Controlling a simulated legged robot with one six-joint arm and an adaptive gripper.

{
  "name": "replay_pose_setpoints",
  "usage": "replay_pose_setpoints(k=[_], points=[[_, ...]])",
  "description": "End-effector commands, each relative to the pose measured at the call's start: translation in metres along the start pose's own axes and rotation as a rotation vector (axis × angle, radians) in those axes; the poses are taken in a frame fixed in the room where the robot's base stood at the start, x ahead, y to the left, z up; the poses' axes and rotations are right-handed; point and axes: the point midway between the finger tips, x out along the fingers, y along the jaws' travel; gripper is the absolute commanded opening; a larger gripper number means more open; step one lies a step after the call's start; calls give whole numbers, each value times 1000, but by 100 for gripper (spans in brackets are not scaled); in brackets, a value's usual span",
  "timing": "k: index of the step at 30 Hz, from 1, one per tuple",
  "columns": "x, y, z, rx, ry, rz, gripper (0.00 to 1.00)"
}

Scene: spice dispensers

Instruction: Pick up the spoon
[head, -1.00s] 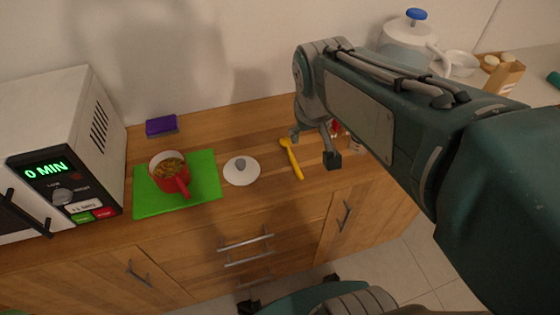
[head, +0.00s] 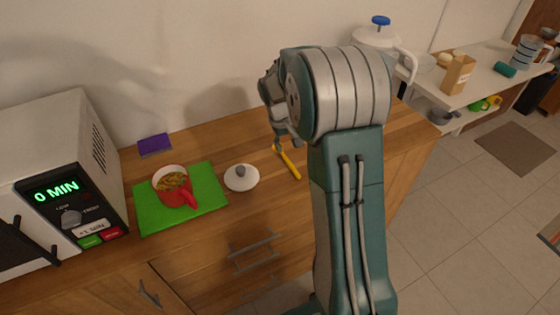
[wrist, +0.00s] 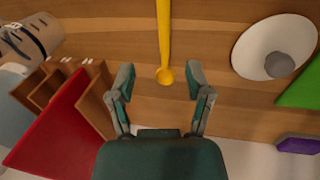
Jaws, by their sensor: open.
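The yellow spoon (head: 289,164) lies on the wooden counter to the right of the white lid. In the wrist view the spoon (wrist: 164,40) runs down from the top edge, and its bowl end lies between my fingertips in the picture. My gripper (wrist: 160,84) is open and empty, with one finger on each side of the bowl end. In the head view my gripper (head: 284,138) is at the spoon's far end, partly hidden by my arm. I cannot tell how high the fingers are above the counter.
The white lid (head: 241,178) lies left of the spoon. A red pot (head: 174,184) of food stands on a green board (head: 150,215). A purple sponge (head: 154,145) is behind it. A red-sided wooden rack (wrist: 60,120) is close to my gripper in the wrist view.

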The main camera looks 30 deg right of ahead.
Motion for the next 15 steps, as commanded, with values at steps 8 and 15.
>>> replay_pose_setpoints(k=[8,15], points=[[39,-8,1,0,-2,7,65],[64,-15,1,-2,-4,8,65]])
